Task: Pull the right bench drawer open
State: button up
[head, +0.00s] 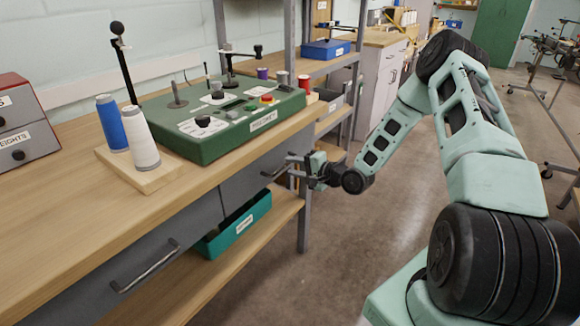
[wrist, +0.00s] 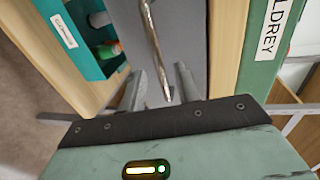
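The right bench drawer (head: 245,186) has a grey front under the wooden bench top and looks flush with the bench. Its metal bar handle (head: 272,172) is partly hidden by my gripper (head: 298,167), which is at the drawer's right part. In the wrist view the grey drawer front (wrist: 190,35) and the handle (wrist: 154,35) are close. My gripper's two fingers (wrist: 160,88) stand apart, with the lower end of the handle between them. Gaps show beside the bar, so the gripper is open around it, not clamped.
The left drawer's handle (head: 145,267) is nearer the camera. A teal bin (head: 238,226) sits on the shelf below. On the bench top (head: 60,200) are a green machine (head: 225,120) and blue and white spools (head: 140,137) on a board. The floor (head: 330,250) in front is clear.

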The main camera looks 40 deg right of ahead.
jog(key=shift+x, duration=1.05)
grip_shut()
jog(key=shift+s, duration=0.1)
